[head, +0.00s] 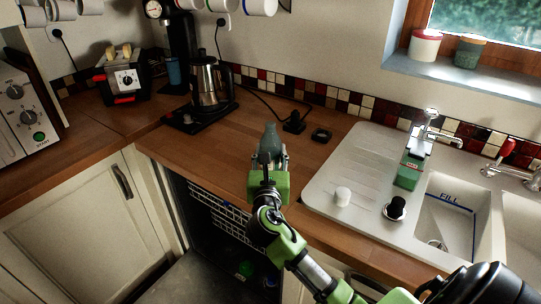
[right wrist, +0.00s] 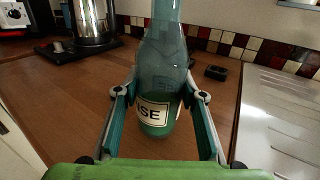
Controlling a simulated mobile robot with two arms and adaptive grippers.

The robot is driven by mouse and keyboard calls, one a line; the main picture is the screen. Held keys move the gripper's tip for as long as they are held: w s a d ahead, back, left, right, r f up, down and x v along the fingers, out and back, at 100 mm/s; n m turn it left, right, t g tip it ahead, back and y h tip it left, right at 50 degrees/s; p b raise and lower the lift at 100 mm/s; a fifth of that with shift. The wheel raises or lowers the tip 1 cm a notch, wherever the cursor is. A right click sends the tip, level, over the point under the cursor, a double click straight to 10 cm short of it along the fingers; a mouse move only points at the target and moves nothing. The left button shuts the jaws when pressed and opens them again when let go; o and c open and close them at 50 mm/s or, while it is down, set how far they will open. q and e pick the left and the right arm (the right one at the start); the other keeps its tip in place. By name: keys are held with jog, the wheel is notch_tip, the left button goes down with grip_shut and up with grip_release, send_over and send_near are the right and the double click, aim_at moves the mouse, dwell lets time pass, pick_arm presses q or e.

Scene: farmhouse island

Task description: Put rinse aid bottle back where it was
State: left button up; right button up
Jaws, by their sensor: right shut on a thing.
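The rinse aid bottle (head: 270,139) is a translucent teal bottle with a narrowing top. In the right wrist view the bottle (right wrist: 162,62) stands upright, with a white label ending in "ISE" near its base. My right gripper (head: 268,161) is shut on the bottle, with one finger on each side of its lower part. It is over the front part of the wooden counter (head: 220,150), left of the sink. I cannot tell whether the base touches the wood. My left gripper is not in view.
A coffee maker (head: 208,85) and a toaster (head: 125,77) stand at the back left. The white sink (head: 330,178) is on the right, with a green box (head: 408,176) on its rim. An open cabinet with a wire rack (head: 222,212) is below. Counter around the bottle is clear.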

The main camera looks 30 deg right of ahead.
jog(key=shift+f, duration=0.2)
jog(key=shift+f, duration=0.15)
jog(key=o, duration=1.5)
jog(key=shift+r, duration=0.2)
jog(key=b+v, duration=0.1)
jog(key=v, duration=1.1)
jog(key=shift+s+f, duration=0.1)
jog(key=shift+f, duration=0.05)
